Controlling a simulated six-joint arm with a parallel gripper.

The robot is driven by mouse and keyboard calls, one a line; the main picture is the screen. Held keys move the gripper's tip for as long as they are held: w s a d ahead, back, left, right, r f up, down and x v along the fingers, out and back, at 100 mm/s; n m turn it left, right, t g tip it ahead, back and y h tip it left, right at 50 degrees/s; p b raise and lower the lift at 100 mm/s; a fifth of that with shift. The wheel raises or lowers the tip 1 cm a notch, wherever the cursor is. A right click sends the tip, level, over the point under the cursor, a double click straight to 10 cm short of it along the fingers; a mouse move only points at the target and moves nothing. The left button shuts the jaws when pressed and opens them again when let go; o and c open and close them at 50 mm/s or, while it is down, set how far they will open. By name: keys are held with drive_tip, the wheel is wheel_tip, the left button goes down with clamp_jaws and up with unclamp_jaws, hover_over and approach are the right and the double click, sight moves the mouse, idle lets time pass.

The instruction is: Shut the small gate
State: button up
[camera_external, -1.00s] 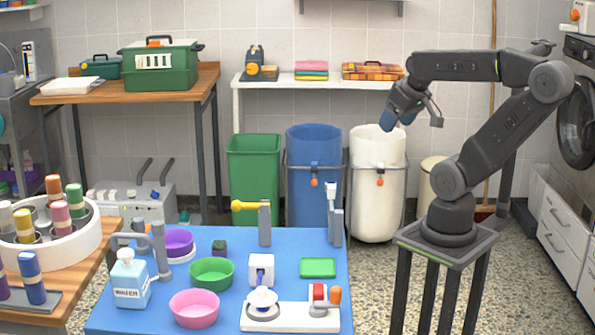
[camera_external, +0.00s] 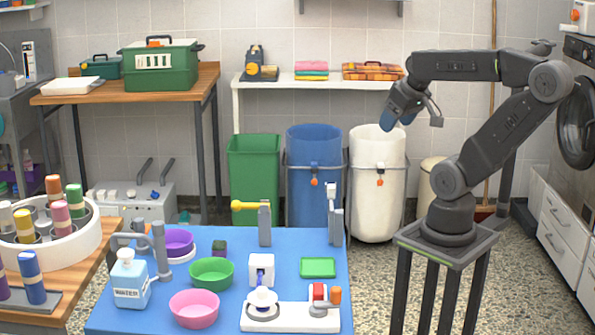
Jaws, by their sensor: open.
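I cannot tell for certain which thing is the small gate. On the blue table (camera_external: 235,285), a grey post (camera_external: 265,225) carries a yellow arm (camera_external: 247,205) with a round end, pointing left. A second grey post (camera_external: 335,225) with a pale upper part stands to its right, with a gap between them. A grey fixture with upright posts (camera_external: 160,250) stands at the table's left, partly behind a soap bottle. My gripper (camera_external: 397,118) is open and empty, high in front of the white bin, up and right of the table and far from these posts.
The table holds a soap bottle (camera_external: 131,280), pink bowl (camera_external: 194,309), green bowl (camera_external: 211,273), purple bowl (camera_external: 178,243), white box (camera_external: 261,268), green tray (camera_external: 318,267) and a white scale-like device (camera_external: 290,318). Green (camera_external: 254,175), blue (camera_external: 314,200) and white (camera_external: 377,210) bins stand behind.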

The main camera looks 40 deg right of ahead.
drive_tip(key=shift+w+f+n, duration=0.2)
drive_tip(key=shift+w+n, duration=0.1)
drive_tip(key=shift+c, duration=1.4)
drive_tip(key=w+d+f+n+g+y, duration=0.1)
drive_tip(key=w+f+n, duration=0.1)
drive_tip(key=f, duration=0.1)
drive_tip(key=w+f+n+y, duration=0.1)
drive_tip(key=w+f+n, duration=0.1)
drive_tip(key=w+n, duration=0.1)
drive_tip(key=w+d+f+n+g, duration=0.1)
drive_tip(key=w+f+n, duration=0.1)
drive_tip(key=f, duration=0.1)
drive_tip(key=shift+w+d+f+n+g+y, duration=0.3)
drive_tip(key=shift+w+d+n+y, duration=0.05)
drive_tip(key=shift+n+y, duration=0.05)
clamp_jaws()
drive_tip(key=w+a+f, duration=0.5)
drive_tip(key=w+f, duration=0.1)
drive_tip(key=f, duration=0.4)
drive_tip(key=shift+n, duration=0.3)
drive_tip(key=shift+a, duration=0.15)
drive_tip(key=shift+w+n+y, duration=0.2)
drive_tip(key=shift+n+y, duration=0.1)
drive_tip(key=shift+n, duration=0.1)
